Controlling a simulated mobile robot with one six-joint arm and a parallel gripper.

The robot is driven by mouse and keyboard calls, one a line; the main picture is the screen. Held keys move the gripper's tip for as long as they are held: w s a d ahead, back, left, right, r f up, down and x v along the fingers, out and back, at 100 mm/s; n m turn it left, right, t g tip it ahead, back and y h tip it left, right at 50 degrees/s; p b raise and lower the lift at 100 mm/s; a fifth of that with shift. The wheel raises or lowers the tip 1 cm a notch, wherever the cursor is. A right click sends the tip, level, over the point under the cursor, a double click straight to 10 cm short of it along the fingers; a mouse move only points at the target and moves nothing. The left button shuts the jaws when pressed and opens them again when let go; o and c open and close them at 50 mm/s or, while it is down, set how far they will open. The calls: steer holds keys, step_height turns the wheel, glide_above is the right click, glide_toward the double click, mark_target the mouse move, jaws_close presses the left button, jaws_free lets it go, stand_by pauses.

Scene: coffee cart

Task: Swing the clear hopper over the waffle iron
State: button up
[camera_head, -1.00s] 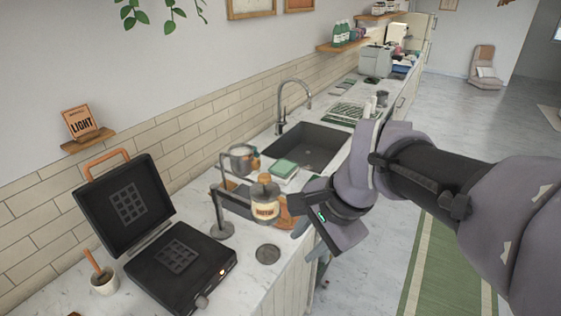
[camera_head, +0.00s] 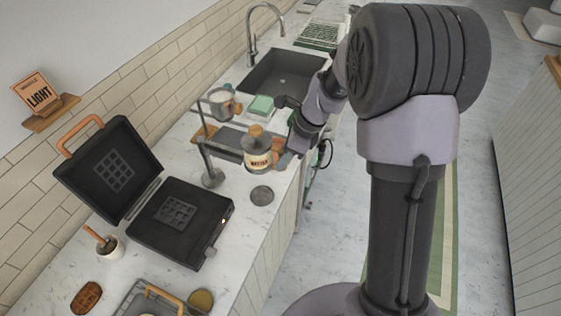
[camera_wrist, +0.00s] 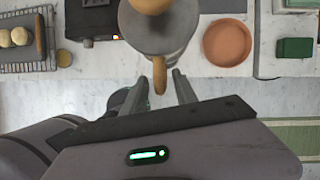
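The waffle iron (camera_head: 187,223) stands open on the counter, its lid (camera_head: 110,172) tilted up. A round hopper with a label and wooden knob (camera_head: 258,156) hangs from a dark post stand (camera_head: 209,165) to the iron's right. A second, clear-looking hopper (camera_head: 220,103) with a wooden handle is behind it on the same stand. My gripper (camera_wrist: 159,82) is open beside the labelled hopper. In the wrist view a grey hopper body (camera_wrist: 160,35) fills the top middle, its wooden handle (camera_wrist: 159,75) between my fingers with gaps on both sides. The waffle iron's edge (camera_wrist: 92,22) shows at the left.
A terracotta dish (camera_wrist: 228,43) lies right of the hopper in the wrist view. A sink (camera_head: 285,78) and green block (camera_head: 262,105) lie behind. A brush pot (camera_head: 109,248) and wire rack (camera_head: 150,298) are near the iron. A round dark disc (camera_head: 262,195) lies on otherwise clear counter.

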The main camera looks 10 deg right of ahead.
steer(key=shift+x, duration=1.05)
jaws_close()
stand_by(0.6)
